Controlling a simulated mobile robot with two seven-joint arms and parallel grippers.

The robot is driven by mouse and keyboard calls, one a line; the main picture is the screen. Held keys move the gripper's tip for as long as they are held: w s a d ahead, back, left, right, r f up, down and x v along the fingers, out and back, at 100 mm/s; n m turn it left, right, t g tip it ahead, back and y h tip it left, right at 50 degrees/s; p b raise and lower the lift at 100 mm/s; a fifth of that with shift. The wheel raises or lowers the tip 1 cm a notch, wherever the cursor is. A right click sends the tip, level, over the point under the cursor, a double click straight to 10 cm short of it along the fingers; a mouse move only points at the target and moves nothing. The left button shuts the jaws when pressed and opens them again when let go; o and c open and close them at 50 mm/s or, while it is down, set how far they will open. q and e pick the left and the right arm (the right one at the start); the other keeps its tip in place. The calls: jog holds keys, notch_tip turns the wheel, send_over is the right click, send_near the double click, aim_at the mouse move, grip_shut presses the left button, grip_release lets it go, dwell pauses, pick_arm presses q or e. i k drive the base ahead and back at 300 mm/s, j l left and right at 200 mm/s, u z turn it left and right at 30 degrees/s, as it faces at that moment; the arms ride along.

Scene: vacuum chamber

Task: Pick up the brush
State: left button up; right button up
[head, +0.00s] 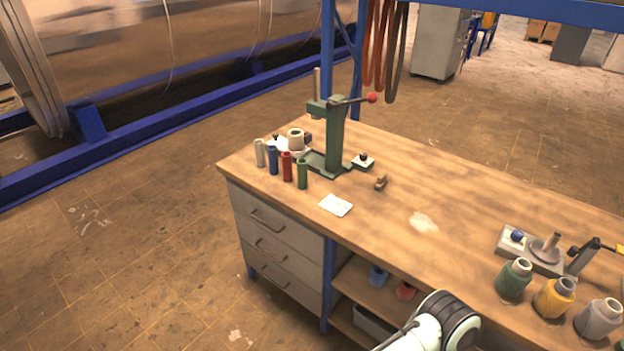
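A small brown object (381,182) lies on the wooden workbench (390,225), right of the green press. It may be the brush, but it is too small to tell for sure. No other thing in the head view looks clearly like a brush. A white and black link of one of my arms shows at the bottom edge, in front of the bench. Neither of my grippers is in view.
A green press (335,140) with a red-knobbed lever stands on the bench. Several coloured cylinders (287,166) stand left of it. A white card (336,205) lies near the front edge. The bench middle is mostly clear.

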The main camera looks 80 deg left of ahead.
aim_at(381, 182)
jog(key=u, duration=1.75)
